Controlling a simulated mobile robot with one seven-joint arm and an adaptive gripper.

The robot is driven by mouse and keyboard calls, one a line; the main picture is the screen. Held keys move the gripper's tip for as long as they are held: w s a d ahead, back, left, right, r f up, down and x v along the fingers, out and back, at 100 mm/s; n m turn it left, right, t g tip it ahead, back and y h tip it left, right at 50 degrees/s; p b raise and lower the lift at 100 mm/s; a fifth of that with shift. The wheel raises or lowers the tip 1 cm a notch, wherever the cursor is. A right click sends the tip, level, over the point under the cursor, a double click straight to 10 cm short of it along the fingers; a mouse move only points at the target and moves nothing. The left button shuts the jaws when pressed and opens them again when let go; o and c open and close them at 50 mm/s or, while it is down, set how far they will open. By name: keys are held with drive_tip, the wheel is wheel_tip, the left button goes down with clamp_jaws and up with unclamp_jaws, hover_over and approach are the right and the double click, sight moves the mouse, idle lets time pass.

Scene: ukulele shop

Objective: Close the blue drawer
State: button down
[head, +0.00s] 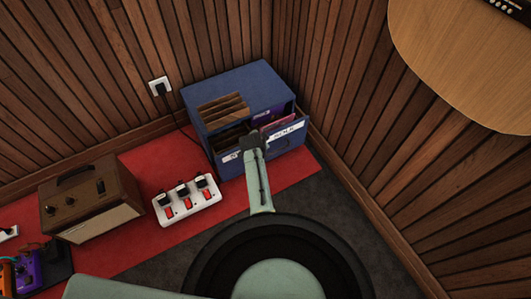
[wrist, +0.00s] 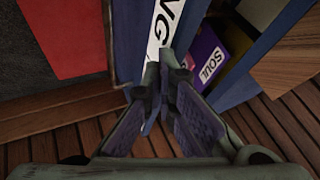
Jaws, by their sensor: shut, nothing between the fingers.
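A blue cabinet (head: 250,85) stands in the corner on the red rug. Its blue drawer (head: 290,141) at the lower right shows a front with a white label, and coloured sleeves show behind that front, so it is at least partly open. In the wrist view the blue drawer front (wrist: 130,40) carries a white label ending in "NG", and a purple sleeve (wrist: 209,52) marked "SOUL" shows behind it. My gripper (head: 253,142) is shut and empty. In the wrist view my gripper (wrist: 162,76) is close to the label; I cannot tell whether it touches.
A white power strip (head: 186,201) with red switches and a brown amplifier (head: 92,198) sit on the red rug (head: 160,160) to the left. Wood-panelled walls close in behind and on the right. A wooden top (head: 460,60) juts in at upper right.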

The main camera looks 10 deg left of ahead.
drive_tip(key=w+a+b, duration=0.6)
drive_tip(key=w+b, duration=0.1)
drive_tip(key=w, duration=0.1)
drive_tip(key=shift+d, duration=0.1)
idle(0.5)
